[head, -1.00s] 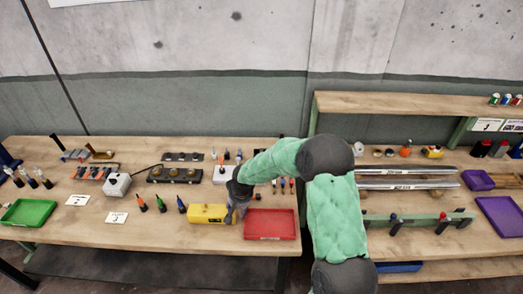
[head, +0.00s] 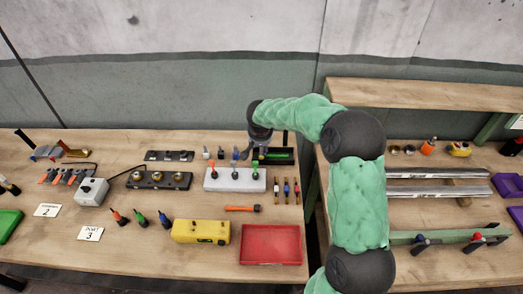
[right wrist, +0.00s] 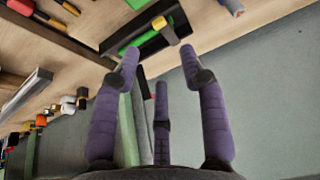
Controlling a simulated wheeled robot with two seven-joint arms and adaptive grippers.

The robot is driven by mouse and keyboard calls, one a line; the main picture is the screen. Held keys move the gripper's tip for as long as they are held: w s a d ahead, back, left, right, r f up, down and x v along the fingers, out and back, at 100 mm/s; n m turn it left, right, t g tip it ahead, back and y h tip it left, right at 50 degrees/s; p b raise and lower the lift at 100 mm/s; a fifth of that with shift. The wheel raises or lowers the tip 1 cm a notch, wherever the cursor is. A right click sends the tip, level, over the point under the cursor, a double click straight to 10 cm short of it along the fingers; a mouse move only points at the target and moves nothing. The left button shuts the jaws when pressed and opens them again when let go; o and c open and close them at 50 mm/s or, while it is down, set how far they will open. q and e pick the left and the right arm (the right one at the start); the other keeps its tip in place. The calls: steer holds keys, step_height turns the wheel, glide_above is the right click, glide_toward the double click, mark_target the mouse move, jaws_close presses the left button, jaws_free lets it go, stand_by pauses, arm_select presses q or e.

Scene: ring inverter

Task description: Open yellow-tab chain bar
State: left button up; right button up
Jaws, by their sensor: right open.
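A black tray (head: 284,157) sits at the back right of the left table, behind the small row of pens. In the right wrist view it holds a green bar (right wrist: 136,38) and a piece with a yellow tab (right wrist: 166,32). My right gripper (head: 246,152) hangs at the tray's left end in the head view and partly hides it. In the right wrist view its purple fingers (right wrist: 160,66) are spread and empty, pointing toward the tray with a visible space between. Whether they touch anything cannot be told. My left gripper is not in view.
A yellow box (head: 201,231), an orange-handled tool (head: 242,208) and a red tray (head: 271,258) lie nearer. My right arm spans the gap between the tables.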

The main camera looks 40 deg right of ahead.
mark_target(261, 156)
steer(key=b+x, duration=0.1)
steer(key=x, duration=0.9)
steer(key=shift+d+f+b, duration=0.15)
steer(key=shift+f+b, duration=0.1)
steer(key=shift+b, duration=0.1)
steer(key=shift+c, duration=0.3)
steer(key=shift+w, duration=0.1)
jaws_close()
